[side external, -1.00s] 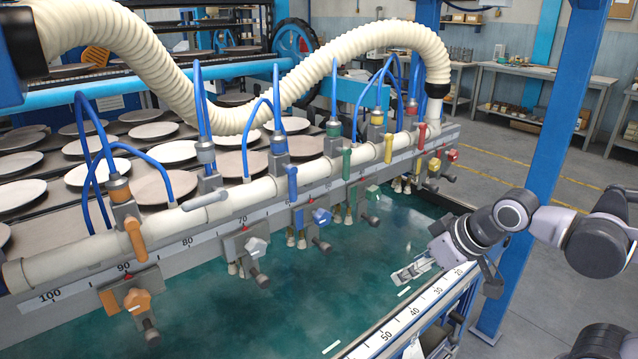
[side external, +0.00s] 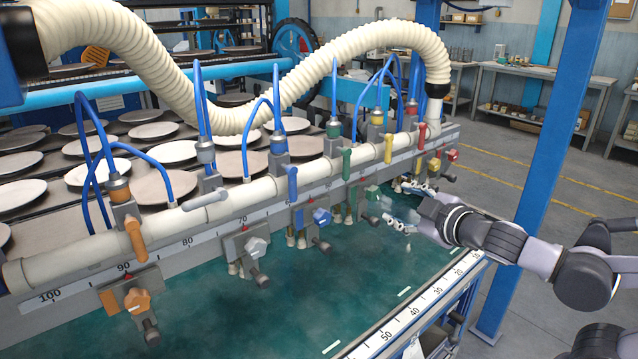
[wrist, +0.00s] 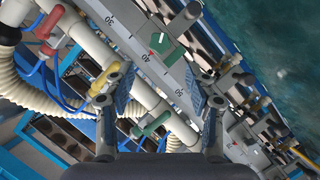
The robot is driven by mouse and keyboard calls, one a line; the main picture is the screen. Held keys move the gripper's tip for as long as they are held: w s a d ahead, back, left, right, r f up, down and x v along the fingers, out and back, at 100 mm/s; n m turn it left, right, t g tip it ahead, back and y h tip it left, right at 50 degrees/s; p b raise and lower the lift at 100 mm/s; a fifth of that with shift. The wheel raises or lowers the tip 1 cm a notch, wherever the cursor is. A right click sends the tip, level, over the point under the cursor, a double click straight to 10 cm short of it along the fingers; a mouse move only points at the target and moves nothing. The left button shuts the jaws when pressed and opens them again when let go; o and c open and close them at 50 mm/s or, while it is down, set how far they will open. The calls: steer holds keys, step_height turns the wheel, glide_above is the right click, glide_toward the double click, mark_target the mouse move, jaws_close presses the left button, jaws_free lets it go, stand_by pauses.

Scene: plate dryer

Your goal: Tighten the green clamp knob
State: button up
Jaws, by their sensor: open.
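The green clamp knob (side external: 374,193) sits on the front of the rail, below the green lever handle (side external: 347,163), in the side view. In the wrist view a green part that looks like this knob (wrist: 172,46) shows near the 40 mark, ahead of the fingers. My gripper (side external: 396,204) is open and empty, just right of the knob in the side view, over the green bed. Its two fingers stand wide apart in the wrist view (wrist: 165,88). I cannot tell whether a finger touches the knob. The green lever (wrist: 152,124) lies low between the fingers.
A blue knob (side external: 321,216) and a grey knob (side external: 255,246) hang left along the rail. A yellow knob (side external: 434,165) and a red knob (side external: 453,155) are to the right, close behind my gripper. The green bed (side external: 300,290) in front is clear.

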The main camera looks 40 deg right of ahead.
mark_target(376, 194)
steer(key=shift+x, duration=5.35)
steer(key=shift+d, duration=0.1)
jaws_close()
